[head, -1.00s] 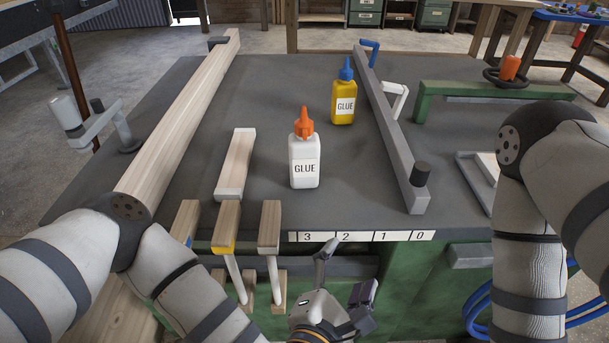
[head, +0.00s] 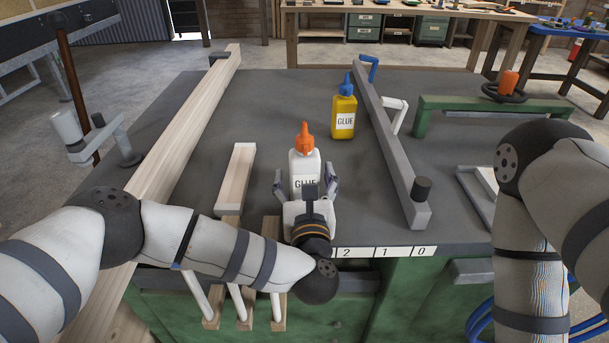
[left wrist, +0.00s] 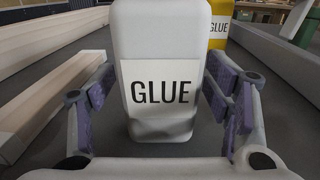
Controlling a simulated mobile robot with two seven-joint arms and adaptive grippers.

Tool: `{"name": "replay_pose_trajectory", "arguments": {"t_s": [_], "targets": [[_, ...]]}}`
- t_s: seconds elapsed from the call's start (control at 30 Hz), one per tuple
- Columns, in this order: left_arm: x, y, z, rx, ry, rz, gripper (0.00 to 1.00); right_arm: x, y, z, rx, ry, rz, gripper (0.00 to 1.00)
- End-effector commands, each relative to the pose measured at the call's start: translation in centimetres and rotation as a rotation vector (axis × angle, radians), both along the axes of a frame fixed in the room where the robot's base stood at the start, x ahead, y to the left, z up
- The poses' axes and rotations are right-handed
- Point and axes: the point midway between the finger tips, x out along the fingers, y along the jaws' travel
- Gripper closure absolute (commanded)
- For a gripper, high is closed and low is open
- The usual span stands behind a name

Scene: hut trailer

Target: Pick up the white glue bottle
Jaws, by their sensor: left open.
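The white glue bottle (head: 304,163) with an orange cap stands upright on the dark workbench (head: 270,110). It also fills the middle of the left wrist view (left wrist: 160,60), its GLUE label facing my camera. My left gripper (head: 306,182) is open, with one finger on each side of the bottle. In the left wrist view a gap shows between the bottle and the fingers of the left gripper (left wrist: 160,108). The lower front of the bottle is hidden by the gripper in the head view. My right gripper is out of view.
A yellow glue bottle (head: 344,112) with a blue cap stands behind and to the right. A grey bar (head: 392,145) lies right of it. A wooden block (head: 236,176) and a long wooden beam (head: 185,130) lie on the left. The bench behind the white bottle is clear.

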Motion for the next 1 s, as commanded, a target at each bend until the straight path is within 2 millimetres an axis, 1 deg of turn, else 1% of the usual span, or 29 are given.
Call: {"name": "replay_pose_trajectory", "arguments": {"t_s": [0.2,0.27,0.3,0.37,0.4,0.5,0.67,0.77,0.87,1.0], "targets": [[0.2,0.0,0.0,0.000,0.001,-0.002,0.28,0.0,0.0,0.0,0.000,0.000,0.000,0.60],[0.2,0.0,0.0,0.000,0.001,-0.002,0.42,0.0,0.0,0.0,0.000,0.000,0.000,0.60],[0.2,0.0,0.0,0.000,0.001,-0.002,0.51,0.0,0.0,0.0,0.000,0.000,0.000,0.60],[0.2,0.0,0.0,0.000,0.001,-0.002,0.65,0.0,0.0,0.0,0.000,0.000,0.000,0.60],[0.2,0.0,0.0,0.000,0.001,-0.002,0.74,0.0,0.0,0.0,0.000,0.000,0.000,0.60],[0.2,0.0,0.0,0.000,0.001,-0.002,0.93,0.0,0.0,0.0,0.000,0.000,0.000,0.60],[0.2,0.0,0.1,0.000,-0.001,-0.001,0.93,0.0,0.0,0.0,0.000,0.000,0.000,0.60],[0.2,0.0,0.8,-0.002,-0.002,-0.001,0.93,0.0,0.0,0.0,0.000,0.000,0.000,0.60],[0.2,0.0,3.0,-0.003,-0.006,-0.002,0.93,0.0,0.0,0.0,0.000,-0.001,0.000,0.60],[0.2,0.0,6.7,-0.003,-0.005,-0.001,0.93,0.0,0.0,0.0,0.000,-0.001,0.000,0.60]]}}
